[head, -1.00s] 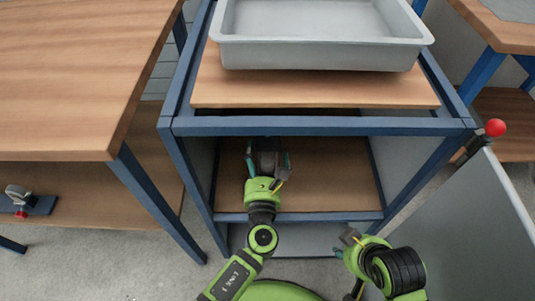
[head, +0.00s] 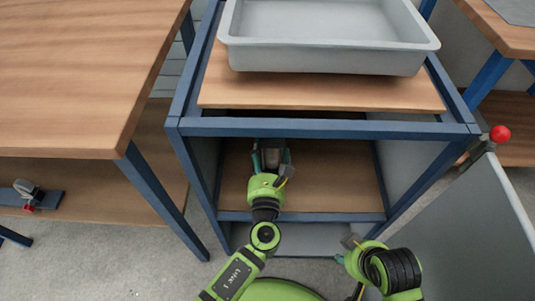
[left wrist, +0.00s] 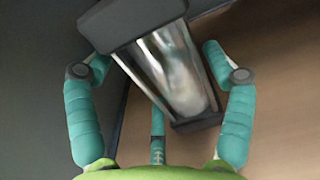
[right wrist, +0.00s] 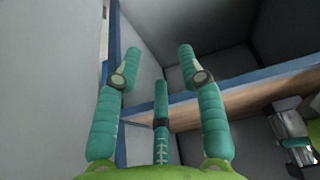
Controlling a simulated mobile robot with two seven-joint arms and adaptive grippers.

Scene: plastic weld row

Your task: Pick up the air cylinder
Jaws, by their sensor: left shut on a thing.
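The air cylinder (left wrist: 180,80) has a clear silvery barrel between dark square end caps, with thin rods alongside. It is tilted across the left wrist view, between the teal fingers. My left gripper (head: 271,156) reaches into the cabinet above its wooden shelf and is shut on the cylinder. In the head view my gripper and wrist hide part of the cylinder. Whether it touches the shelf is unclear. My right gripper (right wrist: 157,62) is open and empty, low in front of the cabinet's right side. In the right wrist view, the cylinder shows at the right edge.
The blue-framed cabinet has a wooden shelf (head: 335,180) and grey side walls. A grey tray (head: 325,58) sits on its wooden top. A grey door panel (head: 465,235) with a red knob (head: 500,134) stands at right. A wooden table (head: 75,75) is at left.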

